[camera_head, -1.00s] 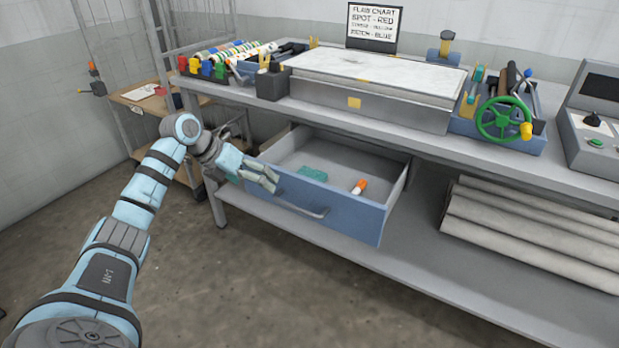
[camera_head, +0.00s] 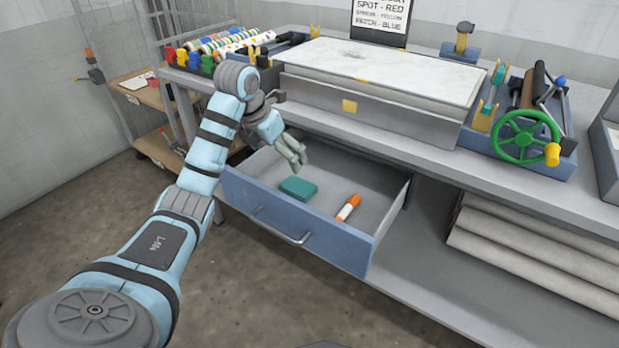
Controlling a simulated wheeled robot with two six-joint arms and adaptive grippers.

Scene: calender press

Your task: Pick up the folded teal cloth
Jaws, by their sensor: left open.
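The folded teal cloth (camera_head: 298,189) lies flat on the floor of the open drawer (camera_head: 292,232), towards its left front. My left gripper (camera_head: 297,160) is above the drawer, just behind and above the cloth, with its fingers pointing down and to the right. It is open and empty, and apart from the cloth. The cloth is in plain view. My right gripper is not in view.
An orange and white marker (camera_head: 348,207) lies in the drawer to the right of the cloth. The workbench (camera_head: 420,135) overhangs the drawer's back and carries a white-topped slab (camera_head: 380,70) and a device with a green handwheel (camera_head: 527,138). Pale rolls (camera_head: 530,245) lie on the lower shelf.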

